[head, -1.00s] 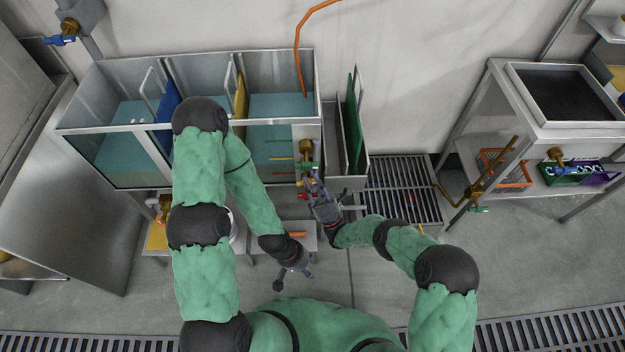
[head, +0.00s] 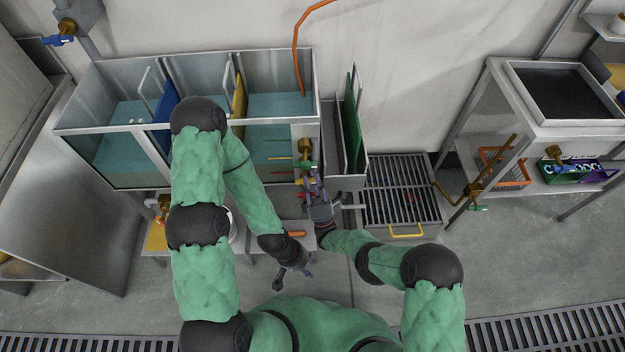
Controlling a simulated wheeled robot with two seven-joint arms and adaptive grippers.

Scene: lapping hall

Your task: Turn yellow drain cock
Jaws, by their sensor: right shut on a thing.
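The tank's drain fittings stand in a column at its right front corner. A brass cock with a green lever (head: 307,166) is on top. The yellow drain cock (head: 304,183) is below it, small and mostly hidden by my fingers. My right gripper (head: 311,184) reaches up to it from below and is shut on it. My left gripper (head: 293,281) hangs lower and to the left, away from the cocks. Its fingers are spread and empty.
The glass-walled tank (head: 100,130) with blue and yellow dividers fills the left. A steel holder with green panels (head: 351,125) stands close right of the cocks. A floor grate (head: 400,195) lies beyond. Another green-handled cock (head: 478,208) is under the right-hand sink.

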